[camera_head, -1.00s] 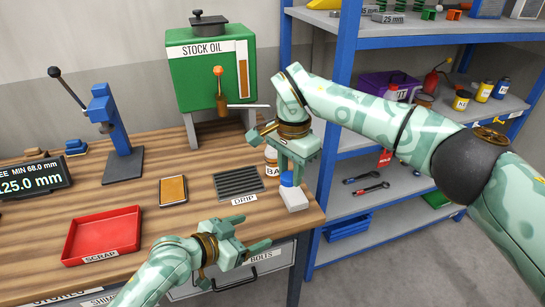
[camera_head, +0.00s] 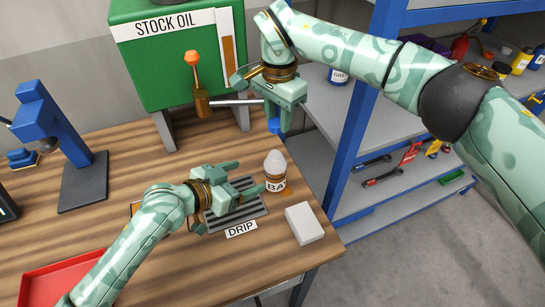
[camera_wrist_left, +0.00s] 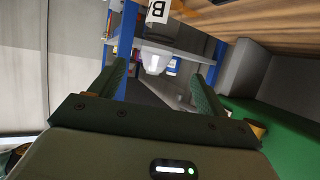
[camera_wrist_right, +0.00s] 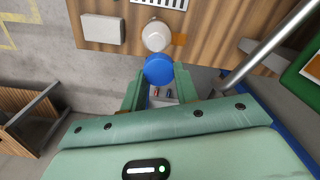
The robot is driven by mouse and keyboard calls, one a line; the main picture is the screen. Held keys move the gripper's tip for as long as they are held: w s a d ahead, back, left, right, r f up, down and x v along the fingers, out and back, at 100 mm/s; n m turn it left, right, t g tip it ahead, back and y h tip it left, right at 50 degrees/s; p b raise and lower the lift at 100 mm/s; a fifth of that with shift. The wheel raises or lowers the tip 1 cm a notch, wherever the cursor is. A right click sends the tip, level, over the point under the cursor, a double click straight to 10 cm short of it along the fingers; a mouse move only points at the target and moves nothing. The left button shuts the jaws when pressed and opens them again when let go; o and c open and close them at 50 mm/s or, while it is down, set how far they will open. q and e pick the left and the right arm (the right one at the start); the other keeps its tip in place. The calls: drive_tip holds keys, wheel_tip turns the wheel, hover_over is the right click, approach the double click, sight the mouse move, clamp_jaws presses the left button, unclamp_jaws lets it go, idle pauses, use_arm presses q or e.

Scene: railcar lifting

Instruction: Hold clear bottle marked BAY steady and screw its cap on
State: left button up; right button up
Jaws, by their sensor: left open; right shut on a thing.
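The clear bottle marked BAY (camera_head: 275,168) stands upright on the bench with its top bare; only part of its label shows. In the left wrist view it appears upside down, with its label (camera_wrist_left: 158,10) at the top edge. My left gripper (camera_head: 250,178) is open just left of the bottle, fingers pointing at it and not closed on it. My right gripper (camera_head: 274,120) is shut on the blue cap (camera_head: 274,127) and holds it above the bottle, apart from it. In the right wrist view the cap (camera_wrist_right: 158,70) appears just below the pale bottle top (camera_wrist_right: 155,35).
A white block (camera_head: 304,223) lies right of the bottle near the bench edge. The DRIP grate (camera_head: 254,212) is under my left gripper. The green STOCK OIL tank (camera_head: 150,62) with its lever stands behind. A blue shelf post (camera_head: 352,150) rises at right.

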drive_tip(key=shift+s+a+r, duration=0.2)
drive_tip(key=shift+s, duration=0.2)
drive_tip(key=shift+s+a+r, duration=0.15)
drive_tip(key=shift+s, duration=0.2)
drive_tip(key=shift+w+d, duration=0.15)
drive_tip(key=shift+d, duration=0.2)
use_arm(q)
drive_tip(key=x, duration=0.9)
drive_tip(key=shift+w+d, duration=0.1)
drive_tip(key=shift+d, duration=0.3)
use_arm(e)
drive_tip(key=shift+w+f, duration=0.2)
drive_tip(key=shift+w, duration=0.05)
use_arm(q)
drive_tip(key=shift+x, duration=0.85)
drive_tip(key=c, duration=1.5)
use_arm(e)
hover_over(277, 149)
drive_tip(key=shift+f, duration=2.45)
drive_tip(key=shift+f, duration=0.9)
